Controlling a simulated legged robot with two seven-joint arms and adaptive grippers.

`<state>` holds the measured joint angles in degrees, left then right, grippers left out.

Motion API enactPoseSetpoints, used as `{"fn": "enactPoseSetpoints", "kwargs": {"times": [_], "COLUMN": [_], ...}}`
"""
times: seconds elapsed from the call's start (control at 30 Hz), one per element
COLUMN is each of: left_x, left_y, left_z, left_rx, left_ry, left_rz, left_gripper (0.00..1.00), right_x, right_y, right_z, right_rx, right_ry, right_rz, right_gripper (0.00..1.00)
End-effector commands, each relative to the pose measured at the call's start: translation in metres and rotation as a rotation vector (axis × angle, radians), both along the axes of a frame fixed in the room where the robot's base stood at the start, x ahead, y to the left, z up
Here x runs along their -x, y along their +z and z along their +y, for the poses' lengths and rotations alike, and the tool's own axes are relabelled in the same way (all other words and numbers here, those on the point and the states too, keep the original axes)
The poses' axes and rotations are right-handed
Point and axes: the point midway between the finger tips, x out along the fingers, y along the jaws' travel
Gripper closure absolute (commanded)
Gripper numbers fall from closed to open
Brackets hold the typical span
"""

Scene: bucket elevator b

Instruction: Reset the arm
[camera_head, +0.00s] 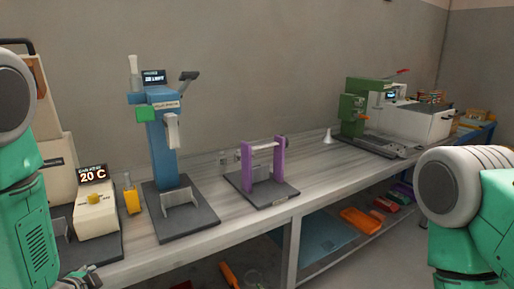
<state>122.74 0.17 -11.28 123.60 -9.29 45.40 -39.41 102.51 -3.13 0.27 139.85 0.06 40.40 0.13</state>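My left arm comes in at the left edge, teal with a grey-white joint. A small dark part at the bottom left, next to this arm, looks like the top of my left gripper (80,277). The rest of it is cut off by the frame, so its opening cannot be seen. My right arm shows at the right edge, with a teal link and a large round white-grey joint. My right gripper is outside the picture. Neither visible arm part is seen touching anything on the bench.
A long grey bench (228,223) runs along the wall. It carries a display box (95,212) reading 20 C, a blue stand (168,150), a purple frame (263,165), a white funnel (328,137) and a green-and-white machine (355,108). An orange tray (360,220) lies on the lower shelf.

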Motion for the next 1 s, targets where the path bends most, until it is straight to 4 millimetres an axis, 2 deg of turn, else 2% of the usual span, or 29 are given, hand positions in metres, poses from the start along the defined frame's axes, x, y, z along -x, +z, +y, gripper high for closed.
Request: {"fn": "enactPoseSetpoints", "kwargs": {"times": [0.03,0.1,0.23,0.4,0.6,0.7,1.0], "left_x": [0.032,0.075,0.154,0.241,0.328,0.318,0.303], "left_y": [-0.029,-0.061,-0.103,-0.13,-0.139,-0.167,-0.224], "left_z": [-0.008,-0.02,-0.039,-0.059,-0.079,-0.08,-0.086], "left_rx": [0.065,0.149,0.269,0.36,0.408,0.405,0.388], "left_ry": [0.063,0.162,0.353,0.576,0.809,0.786,0.726], "left_rz": [0.08,0.18,0.352,0.529,0.7,0.68,0.653], "left_gripper": [0.18,0.18,0.18,0.18,0.18,0.18,0.18], "right_x": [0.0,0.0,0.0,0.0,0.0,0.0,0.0], "right_y": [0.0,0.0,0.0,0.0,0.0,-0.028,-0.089], "right_z": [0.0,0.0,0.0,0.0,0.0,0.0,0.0], "right_rx": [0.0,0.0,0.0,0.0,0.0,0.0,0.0], "right_ry": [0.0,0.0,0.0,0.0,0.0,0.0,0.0], "right_rz": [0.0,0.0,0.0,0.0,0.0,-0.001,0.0], "right_gripper": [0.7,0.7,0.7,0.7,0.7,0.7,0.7]}}
